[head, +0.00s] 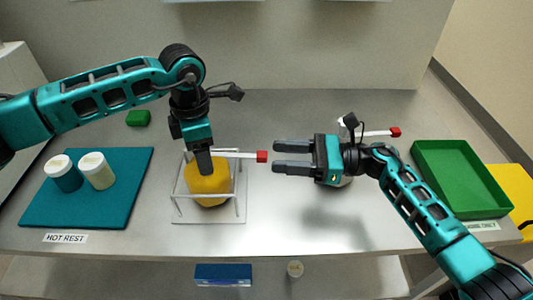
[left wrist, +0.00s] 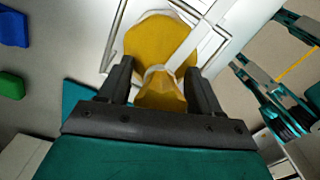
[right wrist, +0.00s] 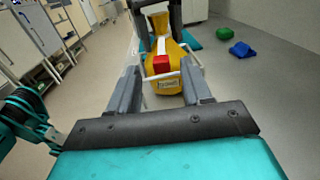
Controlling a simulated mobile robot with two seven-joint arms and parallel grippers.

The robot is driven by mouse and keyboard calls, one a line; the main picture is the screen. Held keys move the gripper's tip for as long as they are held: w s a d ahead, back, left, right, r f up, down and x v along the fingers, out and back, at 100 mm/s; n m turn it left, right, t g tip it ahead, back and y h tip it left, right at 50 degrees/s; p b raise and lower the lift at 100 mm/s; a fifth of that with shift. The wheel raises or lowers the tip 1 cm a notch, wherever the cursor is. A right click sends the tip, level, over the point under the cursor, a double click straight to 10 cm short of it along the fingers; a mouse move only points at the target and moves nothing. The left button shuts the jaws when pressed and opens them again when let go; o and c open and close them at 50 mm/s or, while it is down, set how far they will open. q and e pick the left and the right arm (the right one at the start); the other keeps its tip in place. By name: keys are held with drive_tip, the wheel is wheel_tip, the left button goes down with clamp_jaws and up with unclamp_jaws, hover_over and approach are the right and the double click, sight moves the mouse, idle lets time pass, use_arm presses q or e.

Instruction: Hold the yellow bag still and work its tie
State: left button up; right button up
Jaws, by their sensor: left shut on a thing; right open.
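The yellow bag (head: 207,184) stands in a white wire frame (head: 240,193) on the steel bench. My left gripper (head: 204,163) comes down from above and is shut on the bag's neck; the left wrist view shows the bag (left wrist: 150,42) between its fingers. A white tie (head: 236,155) with a red tab (head: 262,156) sticks out to the right from the neck. My right gripper (head: 292,157) is open and empty to the right of the red tab, its fingers pointing at it. The right wrist view shows the red tab (right wrist: 161,63) and a label on the bag.
A teal mat (head: 120,205) with two white-lidded jars lies left, marked HOT REST. A green block (head: 138,118) lies behind it. A green tray (head: 455,205) stands right. Bench front is clear.

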use_arm(q)
drive_tip(key=shift+s+f, duration=0.2)
drive_tip(key=shift+f, duration=0.2)
use_arm(e)
drive_tip(key=d, duration=0.7)
use_arm(q)
drive_tip(key=o, duration=1.4)
drive_tip(key=shift+w+r, duration=0.1)
drive_tip(key=shift+r, duration=0.15)
